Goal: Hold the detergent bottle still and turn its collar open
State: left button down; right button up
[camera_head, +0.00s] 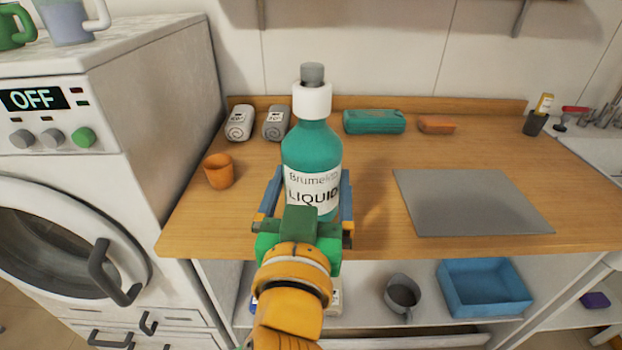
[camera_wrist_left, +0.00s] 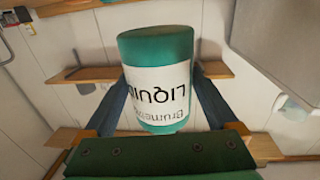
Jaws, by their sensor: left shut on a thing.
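The teal detergent bottle (camera_head: 312,150) is upright over the front of the wooden counter, its white label facing me. A white collar (camera_head: 312,101) sits on its neck, topped by a grey tip (camera_head: 312,74). My left gripper (camera_head: 312,188) is shut on the bottle's lower body, with one blue finger on each side. In the left wrist view the bottle (camera_wrist_left: 158,50) appears upside down between the fingers of the left gripper (camera_wrist_left: 157,85). The gripper hides the bottle's base in the head view, so I cannot tell whether it touches the counter. My right gripper is out of view.
An orange cup (camera_head: 219,171) stands left of the bottle. Two rolled towels (camera_head: 239,123), a teal case (camera_head: 374,122) and an orange block (camera_head: 437,125) lie behind. A grey mat (camera_head: 470,202) lies right. A washing machine (camera_head: 150,90) borders the counter's left.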

pick_arm(q)
jog(key=w+f+b, duration=0.3)
jog(key=w+f, duration=0.1)
jog(key=w+f+b, duration=0.3)
jog(key=w+f, duration=0.1)
jog(key=w+f+b, duration=0.3)
jog(key=w, duration=0.2)
jog(key=shift+f, duration=0.4)
jog(key=shift+w+f+b, duration=0.3)
jog(key=shift+w+b, duration=0.15)
jog(key=shift+w, duration=0.05)
jog(key=shift+f, duration=0.2)
